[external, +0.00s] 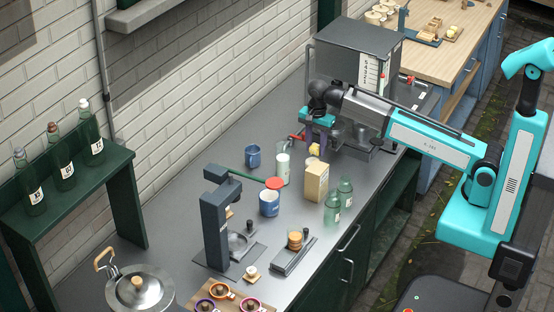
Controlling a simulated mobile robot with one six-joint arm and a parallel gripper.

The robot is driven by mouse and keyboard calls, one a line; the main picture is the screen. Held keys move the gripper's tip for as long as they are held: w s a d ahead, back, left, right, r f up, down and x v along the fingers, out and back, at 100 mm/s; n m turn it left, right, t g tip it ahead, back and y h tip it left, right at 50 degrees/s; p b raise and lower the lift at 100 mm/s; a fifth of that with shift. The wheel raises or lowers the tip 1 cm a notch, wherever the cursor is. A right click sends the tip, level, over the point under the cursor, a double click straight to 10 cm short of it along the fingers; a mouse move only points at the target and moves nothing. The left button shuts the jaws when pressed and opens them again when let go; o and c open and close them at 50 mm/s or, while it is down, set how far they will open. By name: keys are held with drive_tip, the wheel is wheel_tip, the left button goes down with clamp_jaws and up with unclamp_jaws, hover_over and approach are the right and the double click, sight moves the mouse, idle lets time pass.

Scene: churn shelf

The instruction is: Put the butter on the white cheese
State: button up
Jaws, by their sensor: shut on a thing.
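My gripper (317,136) is above the grey counter, in front of the grey machine, pointing down. It is shut on a small yellow block (314,149), which looks like the butter; the fingers partly hide it. A tan box (316,184) stands just below it in the picture, and I cannot tell whether the block touches the box. I cannot pick out the white cheese for certain. A pale cylinder (283,166) to the left of the box may be a glass with white contents. A small pale piece with a brown top (251,272) lies farther forward.
Green bottles (332,208) stand right of the box. A dark upright press (215,230), narrow tray (282,268) and lidded pot (140,290) are nearer. The grey machine (352,60) stands behind.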

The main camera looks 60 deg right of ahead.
sight(313, 153)
drive_tip(key=shift+w, duration=0.55)
drive_tip(key=shift+s+f+p, duration=0.15)
drive_tip(key=shift+f+p, duration=0.5)
drive_tip(key=shift+f, duration=0.15)
drive_tip(key=shift+f+p, duration=0.3)
drive_tip(key=shift+f, duration=0.75)
drive_tip(key=shift+f, duration=0.15)
drive_tip(key=o, duration=1.1)
drive_tip(key=shift+r, duration=0.25)
drive_tip(key=shift+r+b, duration=1.4)
drive_tip(key=shift+r, duration=4.55)
